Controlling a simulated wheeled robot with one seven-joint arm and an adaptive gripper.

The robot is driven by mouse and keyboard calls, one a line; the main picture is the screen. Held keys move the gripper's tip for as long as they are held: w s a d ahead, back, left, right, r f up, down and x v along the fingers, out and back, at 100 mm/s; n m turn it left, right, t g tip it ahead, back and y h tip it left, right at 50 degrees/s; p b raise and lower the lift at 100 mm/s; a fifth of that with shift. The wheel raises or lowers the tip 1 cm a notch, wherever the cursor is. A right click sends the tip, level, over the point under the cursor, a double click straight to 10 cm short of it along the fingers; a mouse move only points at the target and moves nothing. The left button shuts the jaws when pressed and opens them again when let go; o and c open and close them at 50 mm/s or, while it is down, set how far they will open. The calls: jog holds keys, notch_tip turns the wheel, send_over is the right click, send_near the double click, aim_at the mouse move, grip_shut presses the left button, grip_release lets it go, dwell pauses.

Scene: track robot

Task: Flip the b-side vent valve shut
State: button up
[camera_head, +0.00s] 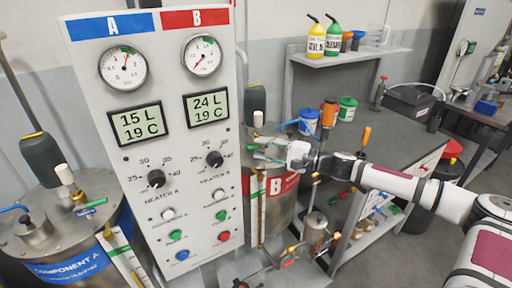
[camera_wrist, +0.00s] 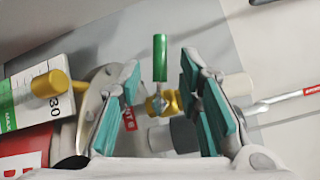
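The b-side vent valve shows in the wrist view as a green lever handle (camera_wrist: 160,57) on a brass body (camera_wrist: 161,103). A partly hidden red tag ending in "T B" (camera_wrist: 129,119) is beside it. My gripper (camera_wrist: 160,72) is open, with one teal-padded finger on each side of the valve. The handle appears in the gap between the fingertips, with space visible on both sides; I cannot tell its exact depth.
The control panel (camera_head: 160,100) stands close to the left of my gripper. A brass fitting (camera_wrist: 50,86) and a gauge strip (camera_wrist: 30,98) are left of the valve in the wrist view. The workbench (camera_head: 385,140) is behind my arm. Tank A (camera_head: 75,245) is at far left.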

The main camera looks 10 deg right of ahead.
jog(key=shift+x, duration=1.4)
jog(key=shift+c, duration=0.2)
grip_shut()
jog(key=shift+s+a+f+n+h+p, duration=0.1)
jog(key=shift+f+n+h+p, duration=0.1)
jog(key=shift+n+h+p, duration=0.45)
jog(key=shift+f+n+g+h+p, duration=0.3)
jog(key=shift+n+g+p, duration=0.1)
jog(key=shift+n, duration=0.15)
jog(key=shift+o, duration=0.2)
grip_release()
